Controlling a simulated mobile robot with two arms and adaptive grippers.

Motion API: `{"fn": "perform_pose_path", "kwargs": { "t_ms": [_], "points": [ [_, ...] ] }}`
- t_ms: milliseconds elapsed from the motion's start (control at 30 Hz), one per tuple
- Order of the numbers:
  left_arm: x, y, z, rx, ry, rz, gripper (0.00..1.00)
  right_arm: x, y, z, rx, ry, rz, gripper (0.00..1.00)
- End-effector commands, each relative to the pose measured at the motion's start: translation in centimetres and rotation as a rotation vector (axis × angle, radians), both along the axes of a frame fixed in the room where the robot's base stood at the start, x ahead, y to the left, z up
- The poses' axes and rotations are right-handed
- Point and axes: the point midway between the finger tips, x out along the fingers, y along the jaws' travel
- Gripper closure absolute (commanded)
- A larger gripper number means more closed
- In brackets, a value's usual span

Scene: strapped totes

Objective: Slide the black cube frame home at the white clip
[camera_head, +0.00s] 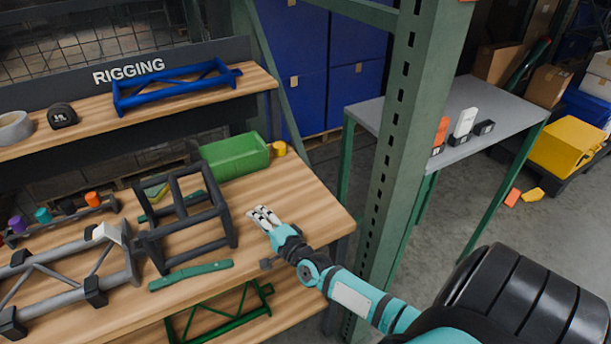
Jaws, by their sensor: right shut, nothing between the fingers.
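The black cube frame (190,222) stands on the wooden bench top. The white clip (108,232) sits at the right end of a grey truss (62,245), just left of the cube frame. The cube frame's left side is close to the clip and the truss end; I cannot tell whether they touch. My right gripper (261,213) is shut and empty over the bench, to the right of the cube frame and apart from it. My left gripper is not in view.
A blue frame (175,88) is on the upper shelf. A green upright post (400,150) stands right of the bench.

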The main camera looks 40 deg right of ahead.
Motion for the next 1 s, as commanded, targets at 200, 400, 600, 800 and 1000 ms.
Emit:
{"fn": "perform_pose_path", "kwargs": {
  "t_ms": [200, 400, 600, 800, 1000],
  "points": [
    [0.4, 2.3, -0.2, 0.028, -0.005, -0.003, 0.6, -4.4, -0.1, -0.3, 0.001, 0.004, 0.0, 1.0],
    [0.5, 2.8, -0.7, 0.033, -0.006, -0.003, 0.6, -9.4, -0.2, -0.3, -0.001, 0.005, 0.0, 1.0],
    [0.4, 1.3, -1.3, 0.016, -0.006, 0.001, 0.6, -13.7, -0.2, -0.2, -0.001, 0.003, 0.0, 1.0],
    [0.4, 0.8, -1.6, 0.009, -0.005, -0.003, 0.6, -16.1, -0.3, -0.1, -0.001, 0.001, -0.001, 1.0],
    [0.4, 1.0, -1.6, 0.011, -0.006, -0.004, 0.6, -16.7, -0.3, 0.0, 0.0, 0.0, -0.001, 1.0]
  ]
}}
